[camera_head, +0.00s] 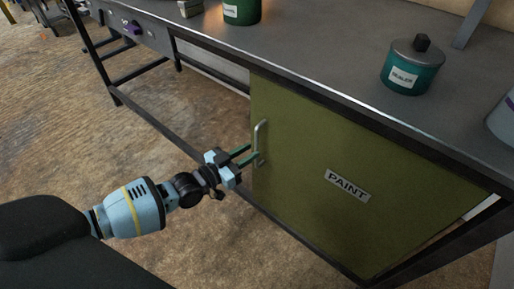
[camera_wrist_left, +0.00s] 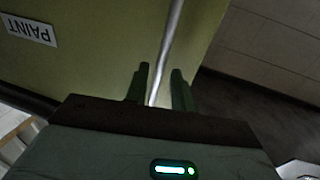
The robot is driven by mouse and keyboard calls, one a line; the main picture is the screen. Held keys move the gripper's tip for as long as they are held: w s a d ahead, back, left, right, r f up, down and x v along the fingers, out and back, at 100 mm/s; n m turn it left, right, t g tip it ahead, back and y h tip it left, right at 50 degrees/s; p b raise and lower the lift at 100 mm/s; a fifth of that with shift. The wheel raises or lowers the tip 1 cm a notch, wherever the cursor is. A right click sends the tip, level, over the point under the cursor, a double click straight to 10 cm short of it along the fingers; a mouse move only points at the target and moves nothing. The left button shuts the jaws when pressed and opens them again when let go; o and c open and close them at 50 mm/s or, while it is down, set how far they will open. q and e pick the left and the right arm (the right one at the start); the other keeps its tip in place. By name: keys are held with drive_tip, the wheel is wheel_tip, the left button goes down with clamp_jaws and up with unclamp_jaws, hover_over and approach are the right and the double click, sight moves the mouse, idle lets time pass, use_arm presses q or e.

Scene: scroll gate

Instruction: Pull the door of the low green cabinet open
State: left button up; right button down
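The green cabinet door (camera_head: 310,150) bears a PAINT label and looks closed under the workbench. Its metal bar handle (camera_head: 261,134) stands upright near the door's left edge. My left gripper (camera_head: 251,154) is at the lower part of the handle. In the left wrist view the handle (camera_wrist_left: 170,40) runs between the two fingers of my left gripper (camera_wrist_left: 160,80). The fingers are apart, with a small gap on each side of the bar. The green door (camera_wrist_left: 90,45) fills the upper left there. My right gripper is not in view.
The dark workbench top (camera_head: 310,60) overhangs the door. A green SEALER pot (camera_head: 411,68) and another green can (camera_head: 242,10) stand on it. A dark bench rail (camera_head: 160,118) runs low at the left. The brown floor (camera_head: 100,160) before the door is clear.

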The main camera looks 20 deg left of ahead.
sight(257, 147)
use_arm(q)
drive_tip(key=shift+b+x, duration=0.3)
drive_tip(key=shift+x, duration=1.5)
drive_tip(key=shift+c, duration=0.4)
clamp_jaws()
